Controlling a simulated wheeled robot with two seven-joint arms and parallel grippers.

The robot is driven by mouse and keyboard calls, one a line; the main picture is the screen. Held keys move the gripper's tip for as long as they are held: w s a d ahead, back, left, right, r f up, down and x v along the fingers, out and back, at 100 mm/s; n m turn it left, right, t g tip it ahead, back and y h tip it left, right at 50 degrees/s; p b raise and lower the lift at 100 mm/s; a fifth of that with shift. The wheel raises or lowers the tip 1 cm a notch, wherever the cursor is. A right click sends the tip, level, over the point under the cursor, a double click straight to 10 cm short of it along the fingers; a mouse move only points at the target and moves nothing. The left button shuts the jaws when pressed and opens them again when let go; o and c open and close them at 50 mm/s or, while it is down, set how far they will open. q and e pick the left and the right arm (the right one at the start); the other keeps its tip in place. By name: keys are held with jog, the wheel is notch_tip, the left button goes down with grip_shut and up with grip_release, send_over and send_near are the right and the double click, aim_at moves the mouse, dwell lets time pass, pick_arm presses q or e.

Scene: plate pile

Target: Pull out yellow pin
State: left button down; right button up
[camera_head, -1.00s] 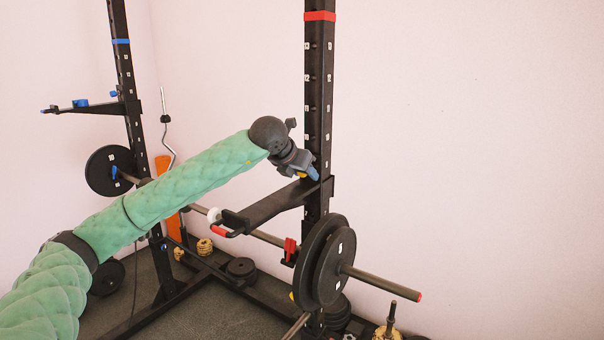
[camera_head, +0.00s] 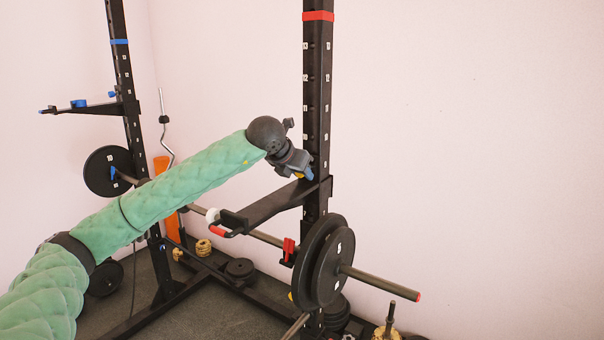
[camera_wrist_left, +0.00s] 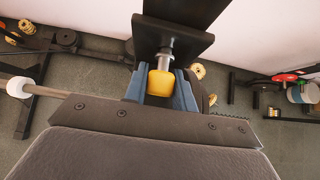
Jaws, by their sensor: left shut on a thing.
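The yellow pin (camera_wrist_left: 161,83) shows in the left wrist view, between the two blue fingers of my left gripper (camera_wrist_left: 160,88). Its metal shaft (camera_wrist_left: 166,57) runs up from the yellow knob to the black bracket on the post. In the head view my left gripper (camera_head: 306,174) is at the right upright, where the black spotter arm (camera_head: 265,207) meets it. Only a small bit of yellow (camera_head: 299,175) shows there. The gripper is shut on the yellow knob. My right gripper is not in view.
The right upright (camera_head: 315,110) stands close beside my gripper. A barbell with black plates (camera_head: 335,265) lies below the spotter arm. The left upright (camera_head: 125,75) carries another arm with blue parts (camera_head: 80,103). Open wall space is at the right.

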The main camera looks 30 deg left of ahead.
pick_arm(q)
jog(key=shift+s+a+b, duration=0.2)
jog(key=shift+s+b, duration=0.65)
jog(key=shift+s, duration=0.55)
jog(key=shift+s+a+b, duration=0.2)
jog(key=shift+s+b, duration=0.6)
jog(key=shift+s, duration=0.6)
jog(key=shift+s+a+b, duration=0.2)
jog(key=shift+s+b, duration=0.65)
jog(key=shift+s, duration=0.85)
jog(key=shift+r, duration=0.15)
